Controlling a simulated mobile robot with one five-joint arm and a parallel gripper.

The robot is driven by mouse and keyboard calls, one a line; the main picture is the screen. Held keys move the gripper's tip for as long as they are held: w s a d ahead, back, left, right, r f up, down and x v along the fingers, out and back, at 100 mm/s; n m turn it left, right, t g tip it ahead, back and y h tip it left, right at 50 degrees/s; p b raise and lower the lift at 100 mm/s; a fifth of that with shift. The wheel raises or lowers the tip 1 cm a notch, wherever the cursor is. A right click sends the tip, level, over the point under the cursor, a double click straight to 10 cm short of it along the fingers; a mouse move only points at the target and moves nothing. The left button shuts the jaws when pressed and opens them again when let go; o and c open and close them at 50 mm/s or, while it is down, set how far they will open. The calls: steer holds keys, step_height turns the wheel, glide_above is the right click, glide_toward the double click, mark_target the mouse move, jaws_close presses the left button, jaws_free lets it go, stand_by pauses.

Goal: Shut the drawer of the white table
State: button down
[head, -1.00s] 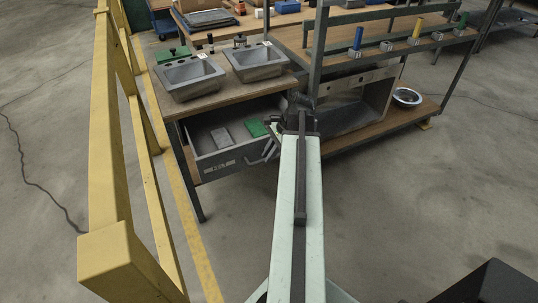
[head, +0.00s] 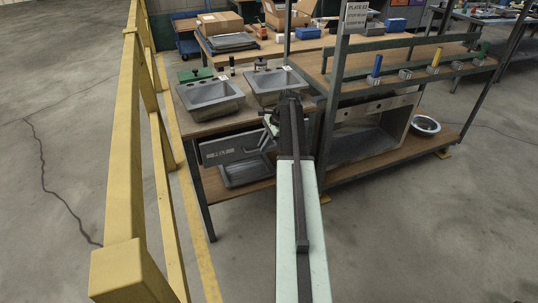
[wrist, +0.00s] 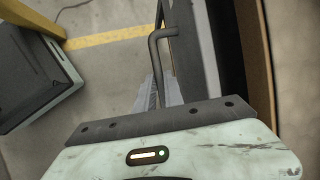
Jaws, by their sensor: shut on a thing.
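The table with two sinks has a brown wooden top (head: 215,125) and dark legs; I see no white on it. Its grey drawer front (head: 222,150) with a pale label is under the top, and the drawer's inside does not show. I cannot tell whether it is fully flush. The dark handle (wrist: 156,60) stands out from the front. My gripper (wrist: 160,93) is shut on the handle in the wrist view. In the head view my gripper (head: 270,122) is at the drawer's right end, partly hidden by my arm. A dark strip runs beside the drawer panel (wrist: 202,50) in the wrist view.
A yellow railing (head: 125,170) runs along the left. A grey tray (head: 245,175) lies on the lower shelf. The floor in front is open.

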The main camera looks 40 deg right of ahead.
steer(key=shift+w+d, duration=0.35)
steer(key=shift+w, duration=0.45)
steer(key=shift+w+d, duration=0.35)
steer(key=shift+w, duration=0.4)
steer(key=shift+w, duration=0.1)
steer(key=c, duration=1.5)
jaws_free()
steer(key=shift+o, duration=0.2)
steer(key=p+v, duration=0.7)
steer(key=v, duration=0.1)
steer(key=shift+f, duration=0.1)
